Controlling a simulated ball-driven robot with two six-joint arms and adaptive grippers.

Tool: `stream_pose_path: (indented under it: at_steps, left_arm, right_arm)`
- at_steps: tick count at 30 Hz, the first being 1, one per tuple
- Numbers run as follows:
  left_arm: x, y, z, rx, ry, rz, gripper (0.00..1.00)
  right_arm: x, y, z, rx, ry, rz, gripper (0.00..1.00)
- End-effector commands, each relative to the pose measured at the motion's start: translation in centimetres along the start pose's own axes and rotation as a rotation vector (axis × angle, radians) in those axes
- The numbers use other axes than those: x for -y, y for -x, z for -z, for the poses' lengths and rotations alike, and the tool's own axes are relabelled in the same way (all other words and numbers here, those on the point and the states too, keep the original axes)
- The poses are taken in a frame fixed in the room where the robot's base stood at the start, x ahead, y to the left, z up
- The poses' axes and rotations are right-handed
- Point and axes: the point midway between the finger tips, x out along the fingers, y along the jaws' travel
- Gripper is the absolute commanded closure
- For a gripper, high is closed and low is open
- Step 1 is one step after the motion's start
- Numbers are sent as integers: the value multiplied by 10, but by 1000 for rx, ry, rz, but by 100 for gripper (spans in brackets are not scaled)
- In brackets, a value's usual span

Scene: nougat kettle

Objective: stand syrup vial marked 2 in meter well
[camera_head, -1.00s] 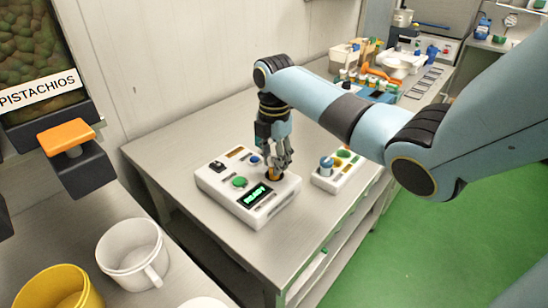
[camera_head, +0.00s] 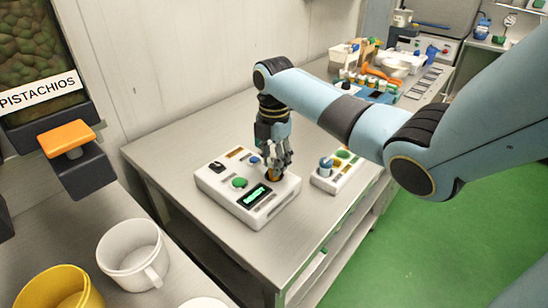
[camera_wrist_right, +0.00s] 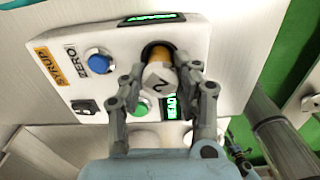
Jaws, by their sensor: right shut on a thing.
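The syrup vial (camera_wrist_right: 158,77), with a white cap marked 2 and an amber body, is between the fingers of my right gripper (camera_wrist_right: 163,88), which is shut on it. Its lower end is in the dark round meter well (camera_wrist_right: 152,48); how deep it sits is hidden. In the head view my right gripper (camera_head: 275,167) points down over the right corner of the white meter (camera_head: 240,208), hiding most of the vial. The meter has a green button, a blue button and a lit green display. My left gripper is not in view.
A smaller white box (camera_head: 345,170) with a blue-and-white item on it stands to the right of the meter. A white mug (camera_head: 130,255) and a yellow mug (camera_head: 60,290) are at the lower left. A blue rack of jars (camera_head: 368,90) stands behind.

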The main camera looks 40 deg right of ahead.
Motion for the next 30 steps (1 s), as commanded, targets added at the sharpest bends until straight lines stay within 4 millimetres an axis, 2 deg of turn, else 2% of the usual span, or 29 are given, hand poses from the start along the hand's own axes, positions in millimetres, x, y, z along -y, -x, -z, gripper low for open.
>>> stream_pose_path:
  at_steps: [30]
  left_arm:
    - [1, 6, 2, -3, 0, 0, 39]
  right_arm:
    - [0, 0, 0, 0, 0, 0, 100]
